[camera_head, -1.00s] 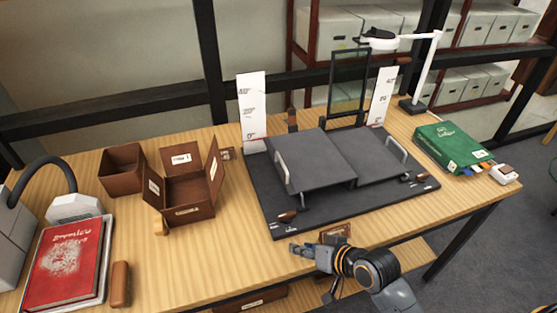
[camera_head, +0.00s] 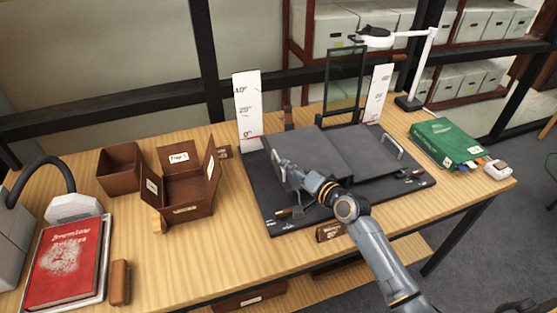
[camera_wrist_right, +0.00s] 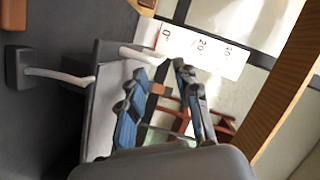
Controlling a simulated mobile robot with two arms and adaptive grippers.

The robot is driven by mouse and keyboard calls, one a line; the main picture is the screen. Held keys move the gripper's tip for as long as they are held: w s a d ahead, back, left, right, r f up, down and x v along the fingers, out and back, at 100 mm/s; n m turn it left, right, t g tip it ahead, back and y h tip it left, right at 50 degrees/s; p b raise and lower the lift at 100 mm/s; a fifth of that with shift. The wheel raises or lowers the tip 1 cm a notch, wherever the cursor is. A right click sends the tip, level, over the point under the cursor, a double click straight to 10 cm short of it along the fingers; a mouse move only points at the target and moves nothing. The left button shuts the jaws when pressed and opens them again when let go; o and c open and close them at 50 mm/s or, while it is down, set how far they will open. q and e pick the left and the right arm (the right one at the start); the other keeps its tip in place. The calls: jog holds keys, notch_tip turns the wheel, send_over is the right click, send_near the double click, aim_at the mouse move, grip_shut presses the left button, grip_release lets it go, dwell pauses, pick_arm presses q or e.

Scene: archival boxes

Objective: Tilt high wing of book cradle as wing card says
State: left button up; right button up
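The book cradle has a black base (camera_head: 290,221) with two grey wings, the left wing (camera_head: 308,146) and the right wing (camera_head: 366,150). Pale handles stand at the outer sides, the left handle (camera_head: 277,167) and the right handle (camera_head: 391,146). A tall white scale card (camera_head: 247,100) with degree marks stands behind the left wing; another scale card (camera_head: 377,92) stands behind the right. A small brown card (camera_head: 331,231) lies at the front, its writing too small to read. My right gripper (camera_head: 284,168) is open beside the left handle; its blue-padded fingers (camera_wrist_right: 164,97) are apart. My left gripper is out of view.
A green book (camera_head: 446,143) lies right of the cradle. Brown boxes (camera_head: 185,190) and a red book (camera_head: 64,264) are on the left. A dark-framed panel (camera_head: 343,85) and a white lamp (camera_head: 428,62) stand behind.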

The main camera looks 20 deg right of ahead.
aim_at(279, 160)
jog(key=x, duration=0.6)
jog(key=shift+w, duration=0.15)
grip_shut()
